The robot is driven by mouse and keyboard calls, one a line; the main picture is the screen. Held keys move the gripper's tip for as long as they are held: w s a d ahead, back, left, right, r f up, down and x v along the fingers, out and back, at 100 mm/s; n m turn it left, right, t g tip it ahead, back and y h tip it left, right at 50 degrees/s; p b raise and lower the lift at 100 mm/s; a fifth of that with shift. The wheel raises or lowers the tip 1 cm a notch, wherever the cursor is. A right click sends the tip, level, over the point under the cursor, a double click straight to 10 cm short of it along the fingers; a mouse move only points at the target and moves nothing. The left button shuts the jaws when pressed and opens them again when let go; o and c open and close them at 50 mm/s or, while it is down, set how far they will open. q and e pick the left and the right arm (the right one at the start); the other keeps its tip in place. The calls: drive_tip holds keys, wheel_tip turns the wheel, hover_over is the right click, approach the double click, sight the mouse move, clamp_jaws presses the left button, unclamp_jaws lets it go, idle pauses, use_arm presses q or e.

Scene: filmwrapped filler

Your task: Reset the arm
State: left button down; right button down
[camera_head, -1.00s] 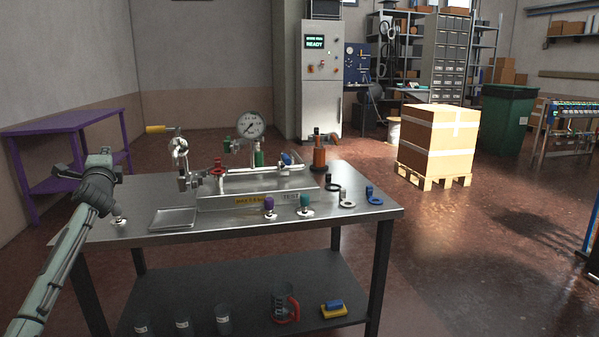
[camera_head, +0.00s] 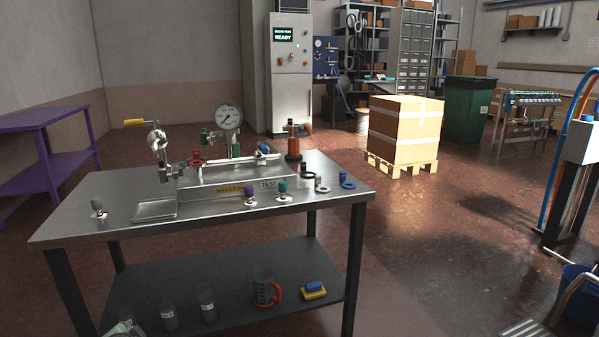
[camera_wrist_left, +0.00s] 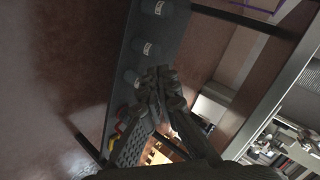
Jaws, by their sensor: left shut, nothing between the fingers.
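My left gripper (camera_wrist_left: 160,84) shows in the wrist view with its dark fingers together and nothing between them. It appears in front of the steel table, with the lower shelf (camera_wrist_left: 160,30) and its labelled grey cylinders behind it in that view. In the head view only a small pale piece of what looks like my left arm shows at the bottom left edge; the gripper itself is not visible there. My right arm and gripper are in neither view.
The steel table (camera_head: 110,205) holds a gauge rig (camera_head: 229,118), a shallow tray (camera_head: 155,210) and several small knobbed parts. Its lower shelf (camera_head: 225,290) carries cylinders, a red-handled jug (camera_head: 265,290) and a yellow-blue item (camera_head: 314,291). Open floor lies right of the table.

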use_arm(q)
drive_tip(key=s+d+f+n+g+h, duration=0.1)
drive_tip(key=s+d+f+g, duration=0.1)
drive_tip(key=s+d+f, duration=0.3)
drive_tip(key=s+d+f+n+g+h, duration=0.1)
drive_tip(key=s+d+f, duration=0.4)
drive_tip(key=s, duration=0.9)
drive_tip(key=s+d+f+n+g+h, duration=0.2)
drive_tip(key=s+d+f, duration=0.3)
drive_tip(key=s, duration=0.5)
drive_tip(key=shift+d+f+n+g, duration=0.2)
drive_tip(key=shift+d+n+g, duration=0.05)
drive_tip(key=shift+n+g, duration=0.45)
